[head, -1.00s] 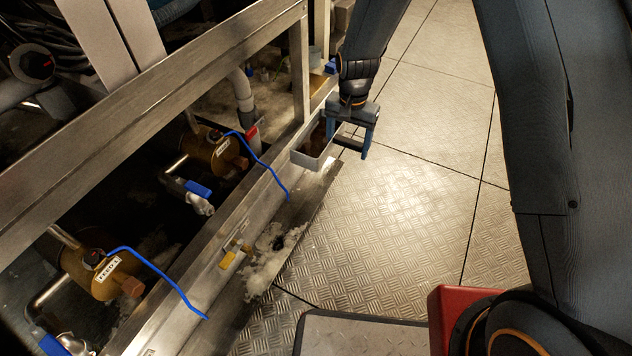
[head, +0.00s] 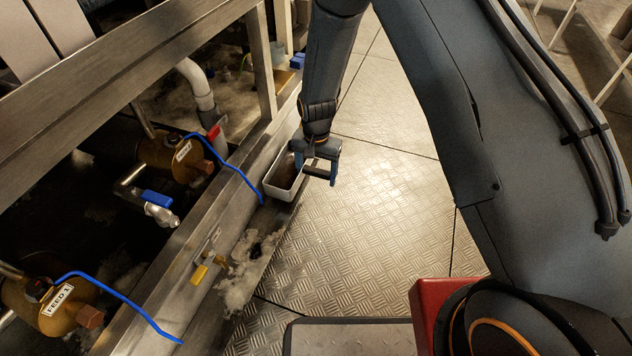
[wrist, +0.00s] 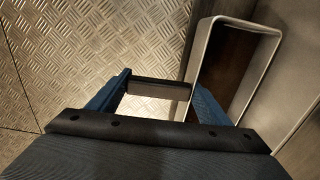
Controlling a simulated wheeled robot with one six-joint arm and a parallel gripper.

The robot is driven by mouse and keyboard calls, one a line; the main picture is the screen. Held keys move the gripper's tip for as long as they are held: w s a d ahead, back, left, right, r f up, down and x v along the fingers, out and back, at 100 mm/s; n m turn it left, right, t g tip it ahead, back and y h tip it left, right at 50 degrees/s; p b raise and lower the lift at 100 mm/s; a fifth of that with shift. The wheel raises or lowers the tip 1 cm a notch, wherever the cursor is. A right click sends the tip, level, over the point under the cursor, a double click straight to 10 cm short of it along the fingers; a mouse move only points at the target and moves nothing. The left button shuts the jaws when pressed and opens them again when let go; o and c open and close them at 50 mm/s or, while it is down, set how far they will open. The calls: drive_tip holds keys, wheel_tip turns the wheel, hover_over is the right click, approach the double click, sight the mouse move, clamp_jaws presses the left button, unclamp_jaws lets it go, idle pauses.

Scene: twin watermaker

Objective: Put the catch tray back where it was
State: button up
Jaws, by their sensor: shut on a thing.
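The catch tray (head: 278,193) is a pale, open rectangular box with a dark brown inside. In the head view it is beside the outer side of the steel frame's low rail, near the floor plates. My gripper (head: 318,168) is at its right side, shut on it. In the wrist view the tray (wrist: 273,72) lies right of the blue fingers, next to a smooth metal surface. A dark bar spans between the fingertips (wrist: 158,88). I cannot tell whether the tray rests on something or hangs just above it.
The steel rail (head: 225,152) runs along the left. Blue tubes (head: 233,172), brass-coloured housings (head: 170,158) and a yellow-handled valve (head: 200,273) are beside it. Pale fluffy debris (head: 245,275) lies near the rail's foot. The patterned floor plates (head: 370,220) to the right are clear.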

drive_tip(key=shift+f+b, duration=0.65)
drive_tip(key=shift+f, duration=1.05)
drive_tip(key=o, duration=1.5)
drive_tip(key=shift+f, duration=0.15)
drive_tip(key=shift+o, duration=0.2)
